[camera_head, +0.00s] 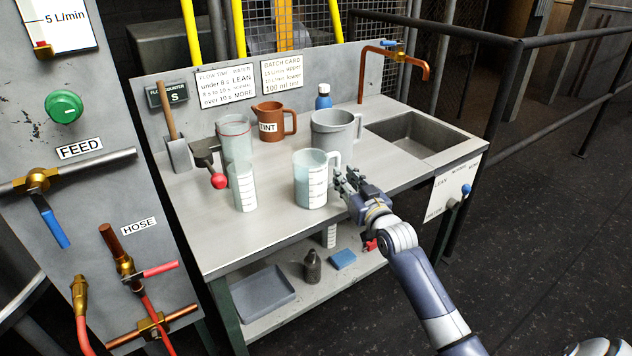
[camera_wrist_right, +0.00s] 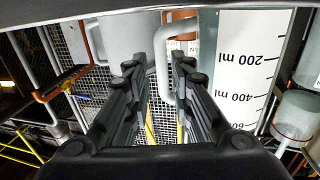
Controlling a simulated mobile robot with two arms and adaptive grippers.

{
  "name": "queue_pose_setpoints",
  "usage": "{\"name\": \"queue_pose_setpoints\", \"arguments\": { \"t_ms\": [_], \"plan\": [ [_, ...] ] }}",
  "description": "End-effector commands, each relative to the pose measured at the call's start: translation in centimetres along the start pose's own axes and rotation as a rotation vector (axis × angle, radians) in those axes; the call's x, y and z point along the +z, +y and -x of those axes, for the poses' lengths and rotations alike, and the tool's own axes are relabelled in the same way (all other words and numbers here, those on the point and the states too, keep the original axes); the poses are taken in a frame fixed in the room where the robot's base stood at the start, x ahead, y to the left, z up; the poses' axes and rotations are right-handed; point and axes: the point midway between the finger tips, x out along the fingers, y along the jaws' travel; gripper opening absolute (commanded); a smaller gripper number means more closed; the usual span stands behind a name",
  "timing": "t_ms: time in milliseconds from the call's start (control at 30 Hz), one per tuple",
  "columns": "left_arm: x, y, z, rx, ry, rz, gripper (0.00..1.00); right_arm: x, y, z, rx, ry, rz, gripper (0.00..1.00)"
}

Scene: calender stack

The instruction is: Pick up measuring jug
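The measuring jug (camera_head: 311,182) is clear with a pale handle and a printed scale. It stands upright on the bench near the front edge, its handle towards the right. My right gripper (camera_head: 345,182) is just right of the jug, at the handle. In the wrist view the jug's scaled wall (camera_wrist_right: 245,75) fills the right side. The white handle (camera_wrist_right: 163,62) shows in the gap between the open fingers of my right gripper (camera_wrist_right: 157,62). I cannot tell whether the fingers touch it. My left gripper is not in view.
A grey pitcher (camera_head: 333,132) stands close behind the jug. A clear graduated cylinder (camera_head: 243,187), a beaker (camera_head: 234,137) and a brown TINT jug (camera_head: 268,122) are further left and back. The sink (camera_head: 412,135) is at right. A lower shelf (camera_head: 325,290) lies underneath.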

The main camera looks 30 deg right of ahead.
Motion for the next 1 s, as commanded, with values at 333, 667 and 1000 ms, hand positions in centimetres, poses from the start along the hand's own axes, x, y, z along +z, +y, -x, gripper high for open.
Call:
{"name": "queue_pose_setpoints", "arguments": {
  "t_ms": [333, 667, 1000],
  "plan": [
    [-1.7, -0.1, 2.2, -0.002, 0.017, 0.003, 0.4, 0.1, -0.3, -4.3, -0.001, 0.001, -0.001, 0.21],
    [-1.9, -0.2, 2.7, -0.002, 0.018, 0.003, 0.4, 0.1, -0.3, -5.0, 0.0, 0.0, 0.0, 0.21],
    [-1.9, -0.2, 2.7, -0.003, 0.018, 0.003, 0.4, -0.2, -0.3, -5.0, 0.0, 0.006, -0.002, 0.0]
  ]
}}
